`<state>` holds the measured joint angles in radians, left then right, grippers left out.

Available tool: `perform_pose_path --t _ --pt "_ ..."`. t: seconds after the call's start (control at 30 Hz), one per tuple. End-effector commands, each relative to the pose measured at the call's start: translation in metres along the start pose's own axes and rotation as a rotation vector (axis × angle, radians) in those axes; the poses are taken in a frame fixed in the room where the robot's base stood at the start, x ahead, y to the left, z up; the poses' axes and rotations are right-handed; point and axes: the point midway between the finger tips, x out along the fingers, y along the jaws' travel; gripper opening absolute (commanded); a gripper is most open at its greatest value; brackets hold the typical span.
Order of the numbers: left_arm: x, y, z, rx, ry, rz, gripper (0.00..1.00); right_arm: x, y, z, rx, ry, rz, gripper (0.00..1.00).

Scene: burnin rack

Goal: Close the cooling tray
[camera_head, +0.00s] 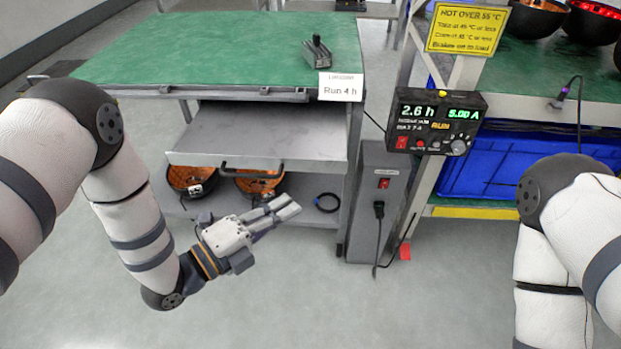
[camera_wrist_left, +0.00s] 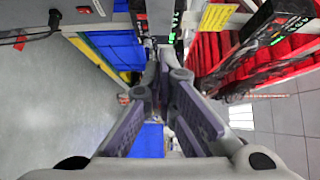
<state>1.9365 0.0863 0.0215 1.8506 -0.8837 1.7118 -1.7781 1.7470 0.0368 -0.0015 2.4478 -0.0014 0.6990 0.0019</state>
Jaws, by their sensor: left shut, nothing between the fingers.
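The cooling tray (camera_head: 262,139) is a flat grey metal drawer under the green bench top. It is pulled out toward me, and its top looks empty. Its dark bar handle (camera_head: 252,172) runs along the front edge. My left gripper (camera_head: 287,208) is shut and empty, in front of and below the handle, apart from it in the picture. Its closed fingers point to the right.
Copper-lined dark bowls (camera_head: 258,184) and a black ring (camera_head: 327,203) sit on the lower shelf under the tray. A grey power box (camera_head: 375,185) with a cable stands right of the bench. A blue bin (camera_head: 500,165) is further right. The floor in front is clear.

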Motion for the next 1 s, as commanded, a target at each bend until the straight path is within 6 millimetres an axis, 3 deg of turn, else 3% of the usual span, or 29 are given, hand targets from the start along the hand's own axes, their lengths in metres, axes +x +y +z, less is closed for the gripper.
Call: perform_pose_path --t 0.23,0.4,1.0 --pt "0.054 0.002 -0.001 -0.004 0.001 0.002 0.00 0.007 0.000 0.003 -0.001 -0.018 0.001 0.66" --pt "0.072 0.003 0.020 -0.003 -0.002 0.003 0.00 0.012 0.000 0.005 -0.001 -0.029 0.002 0.66" --pt "0.084 0.003 0.031 -0.004 -0.001 0.004 0.00 0.016 0.000 0.007 -0.001 -0.039 0.002 0.66"
